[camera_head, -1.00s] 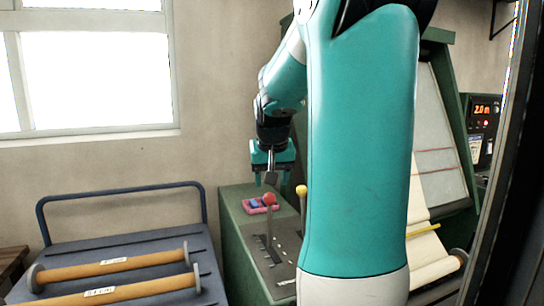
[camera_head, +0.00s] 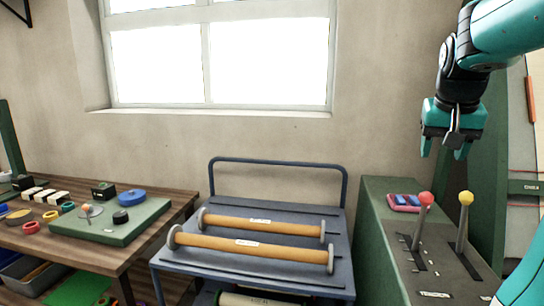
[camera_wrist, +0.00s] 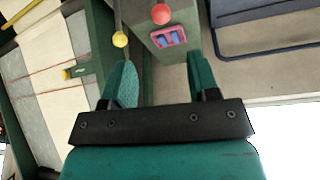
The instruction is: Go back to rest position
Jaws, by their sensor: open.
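My gripper (camera_head: 444,150) hangs at the right of the head view, fingers down, above the green machine cabinet (camera_head: 378,262). It is apart from everything below it. In the wrist view my gripper (camera_wrist: 160,80) shows two teal fingers spread apart with nothing between them. Beyond the fingers are a red-knobbed lever (camera_wrist: 161,14), a yellow-knobbed lever (camera_wrist: 120,39) and a pink tray with blue pieces (camera_wrist: 168,38). My arm's upper links cross the right edge of the head view.
A blue cart (camera_head: 340,270) carries two brown rollers (camera_head: 258,246) left of the cabinet. A wooden table (camera_head: 115,257) with a green board (camera_head: 110,232) and small parts stands at the left. A window is in the wall behind. Pale cloth (camera_wrist: 35,80) shows in the wrist view.

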